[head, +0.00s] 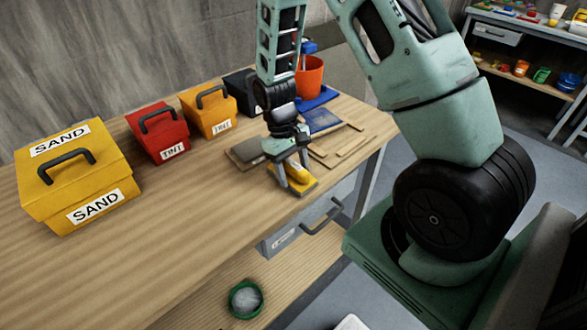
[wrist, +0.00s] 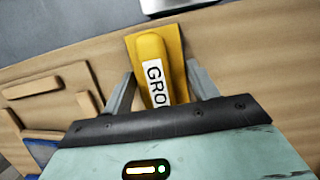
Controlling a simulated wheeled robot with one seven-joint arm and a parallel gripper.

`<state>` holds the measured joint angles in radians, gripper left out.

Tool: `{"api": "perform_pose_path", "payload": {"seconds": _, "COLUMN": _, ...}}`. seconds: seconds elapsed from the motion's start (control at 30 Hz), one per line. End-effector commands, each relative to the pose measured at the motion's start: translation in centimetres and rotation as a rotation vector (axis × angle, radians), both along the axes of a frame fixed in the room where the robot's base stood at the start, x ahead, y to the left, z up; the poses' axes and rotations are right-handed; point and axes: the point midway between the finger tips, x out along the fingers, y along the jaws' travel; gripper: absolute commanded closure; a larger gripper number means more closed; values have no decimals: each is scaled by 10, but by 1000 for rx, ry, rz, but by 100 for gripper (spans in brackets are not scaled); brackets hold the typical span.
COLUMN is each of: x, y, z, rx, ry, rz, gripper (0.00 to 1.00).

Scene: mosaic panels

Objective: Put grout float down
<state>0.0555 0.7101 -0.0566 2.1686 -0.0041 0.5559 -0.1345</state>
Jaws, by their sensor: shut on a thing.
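The grout float (head: 296,178) is yellow, with a raised yellow handle on a flat base. In the wrist view the float (wrist: 152,55) shows a white label reading "GRO", the rest hidden by my gripper. My gripper (head: 292,172) points down near the front edge of the wooden workbench (head: 190,215). In the wrist view my gripper's fingers (wrist: 158,88) stand on either side of the handle, shut on it. The float is at or just above the bench top; I cannot tell whether it touches.
A yellow SAND box (head: 112,183), a red TINT box (head: 165,145) and an orange TINT box (head: 222,122) stand left along the bench. An orange bucket (head: 311,78) and flat wooden pieces (head: 338,152) lie behind and right. Bench space left of the float is clear.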

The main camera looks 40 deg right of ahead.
Motion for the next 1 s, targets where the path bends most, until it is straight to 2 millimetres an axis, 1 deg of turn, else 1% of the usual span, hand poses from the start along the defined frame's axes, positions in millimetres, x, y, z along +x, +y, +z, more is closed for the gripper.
{"api": "perform_pose_path", "payload": {"seconds": 0.03, "x": 0, "y": 0, "z": -3, "rx": 0, "ry": 1, "rz": 0, "gripper": 60}}
{"api": "perform_pose_path", "payload": {"seconds": 0.07, "x": 0, "y": 0, "z": -3, "rx": 0, "ry": 1, "rz": 0, "gripper": 38}}
{"api": "perform_pose_path", "payload": {"seconds": 0.1, "x": 0, "y": 0, "z": -2, "rx": 0, "ry": 0, "rz": 0, "gripper": 27}}
{"api": "perform_pose_path", "payload": {"seconds": 0.13, "x": 0, "y": 0, "z": -2, "rx": 0, "ry": 1, "rz": 0, "gripper": 20}}
{"api": "perform_pose_path", "payload": {"seconds": 0.4, "x": 0, "y": 0, "z": -1, "rx": 0, "ry": 0, "rz": 0, "gripper": 20}}
{"api": "perform_pose_path", "payload": {"seconds": 0.57, "x": 3, "y": 0, "z": 8, "rx": 0, "ry": -2, "rz": 0, "gripper": 20}}
{"api": "perform_pose_path", "payload": {"seconds": 0.67, "x": 8, "y": 0, "z": 23, "rx": -1, "ry": -5, "rz": 0, "gripper": 20}}
{"api": "perform_pose_path", "payload": {"seconds": 0.9, "x": 23, "y": 1, "z": 72, "rx": -1, "ry": -7, "rz": -1, "gripper": 20}}
{"api": "perform_pose_path", "payload": {"seconds": 1.0, "x": 28, "y": 1, "z": 90, "rx": 0, "ry": -5, "rz": -1, "gripper": 20}}
